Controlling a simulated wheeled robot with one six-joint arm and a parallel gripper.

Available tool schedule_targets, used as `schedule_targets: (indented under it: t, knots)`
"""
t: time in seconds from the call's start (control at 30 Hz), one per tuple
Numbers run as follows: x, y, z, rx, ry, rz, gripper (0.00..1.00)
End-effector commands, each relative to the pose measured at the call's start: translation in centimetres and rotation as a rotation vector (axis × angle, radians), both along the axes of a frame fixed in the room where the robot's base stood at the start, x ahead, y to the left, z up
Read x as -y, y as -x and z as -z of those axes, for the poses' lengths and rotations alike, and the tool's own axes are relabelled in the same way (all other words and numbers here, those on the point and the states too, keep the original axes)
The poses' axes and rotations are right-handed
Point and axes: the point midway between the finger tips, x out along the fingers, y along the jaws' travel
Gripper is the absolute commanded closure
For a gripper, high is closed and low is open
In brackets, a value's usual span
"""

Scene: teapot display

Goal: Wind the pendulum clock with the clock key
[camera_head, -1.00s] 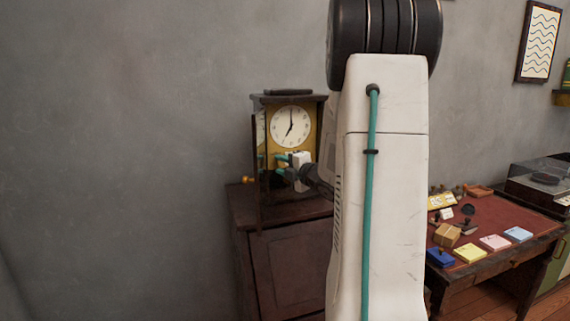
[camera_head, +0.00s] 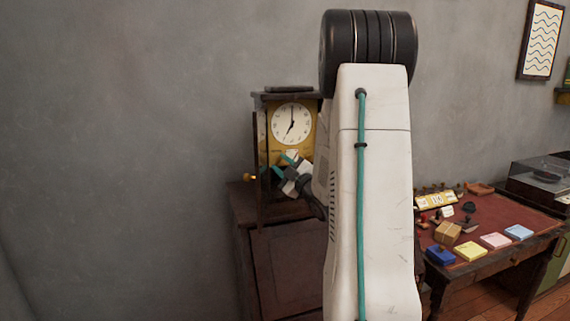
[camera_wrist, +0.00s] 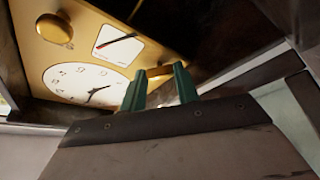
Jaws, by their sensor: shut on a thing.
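The pendulum clock (camera_head: 291,122) stands on a dark wooden cabinet, its glazed front door (camera_head: 258,155) swung open to the left. Its white dial also shows in the wrist view (camera_wrist: 85,88), tilted. My gripper (camera_head: 284,168) is in front of the clock's lower part, below the dial, rolled at a slant. In the wrist view my gripper's (camera_wrist: 160,80) two teal fingers are shut on a small brass piece, the clock key (camera_wrist: 159,71). The key's far end is close to the brass plate; I cannot tell whether it sits in a winding hole.
A round brass disc (camera_wrist: 54,28) and a small white panel (camera_wrist: 118,44) with a dark-and-red line are near the dial. The dark cabinet (camera_head: 290,265) is below the clock. A desk (camera_head: 495,215) with colored pads and a small box stands at right.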

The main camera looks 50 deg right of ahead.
Motion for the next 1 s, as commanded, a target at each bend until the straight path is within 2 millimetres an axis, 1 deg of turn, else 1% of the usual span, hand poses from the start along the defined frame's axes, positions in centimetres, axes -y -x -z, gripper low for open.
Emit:
schedule_targets:
  t: [0.03, 0.6, 0.63, 0.67, 0.7, 1.0]
  knots:
    - [0.05, -0.08, -0.54, 0.018, -0.002, 0.000, 0.92]
    - [0.10, -0.04, -0.65, 0.037, -0.027, 0.001, 0.92]
    - [0.11, -0.04, -0.66, 0.037, -0.027, 0.001, 0.66]
    - [0.12, -0.05, -0.66, 0.036, -0.026, 0.001, 0.58]
    - [0.12, -0.04, -0.61, 0.035, -0.028, 0.001, 0.47]
    - [0.00, 0.10, -0.22, 0.028, -0.033, 0.000, 0.47]
